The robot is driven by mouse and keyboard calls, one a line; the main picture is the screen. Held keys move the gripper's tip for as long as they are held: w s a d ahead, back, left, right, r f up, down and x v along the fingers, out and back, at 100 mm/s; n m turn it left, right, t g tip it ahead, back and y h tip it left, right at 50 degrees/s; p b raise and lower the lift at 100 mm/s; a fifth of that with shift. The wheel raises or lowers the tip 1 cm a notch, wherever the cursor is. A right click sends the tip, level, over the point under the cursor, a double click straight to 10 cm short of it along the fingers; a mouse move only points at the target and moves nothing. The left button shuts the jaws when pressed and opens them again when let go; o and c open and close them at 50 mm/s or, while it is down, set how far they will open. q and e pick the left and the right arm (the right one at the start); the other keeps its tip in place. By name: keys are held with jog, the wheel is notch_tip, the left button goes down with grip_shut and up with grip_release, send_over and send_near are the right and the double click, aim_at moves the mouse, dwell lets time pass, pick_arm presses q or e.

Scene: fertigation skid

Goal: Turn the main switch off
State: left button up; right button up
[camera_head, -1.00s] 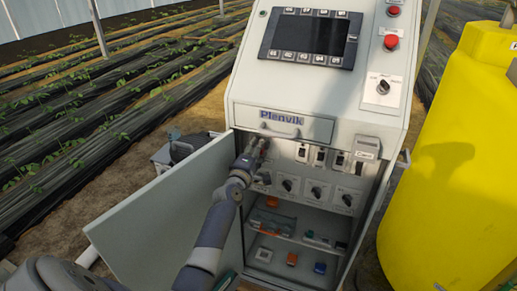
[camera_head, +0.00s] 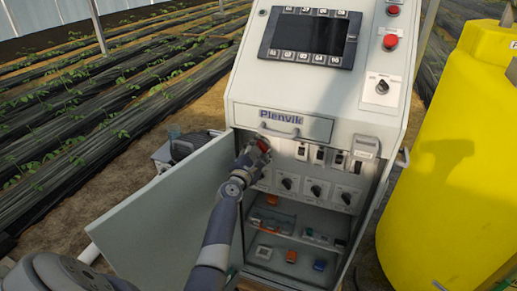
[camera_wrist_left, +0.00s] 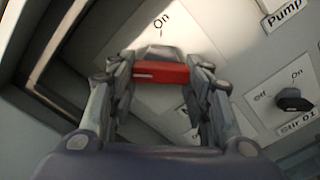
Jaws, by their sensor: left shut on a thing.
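The main switch's red handle (camera_wrist_left: 162,73) sits between the fingers of my left gripper (camera_wrist_left: 160,78) in the left wrist view, under an "On" label (camera_wrist_left: 162,20). The handle lies crosswise in that picture, with a grey part above it. A bit of its red shows at the fingertips in the head view (camera_head: 263,146). My left gripper (camera_head: 256,151) is shut on the handle, at the upper left of the open cabinet's panel. The fingers hide the lower part of the switch plate. My right gripper is not in view.
The open cabinet door (camera_head: 165,210) stands just left of my left arm. Black rotary knobs (camera_head: 316,190) and several small breakers (camera_head: 320,154) sit right of the gripper. Shelves (camera_head: 300,240) hold small parts below. A yellow tank (camera_head: 450,170) stands at right.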

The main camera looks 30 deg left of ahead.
pick_arm(q)
jog(key=shift+n, duration=0.4)
jog(key=o, duration=1.1)
jog(key=v, duration=1.2)
jog(key=shift+f, duration=0.1)
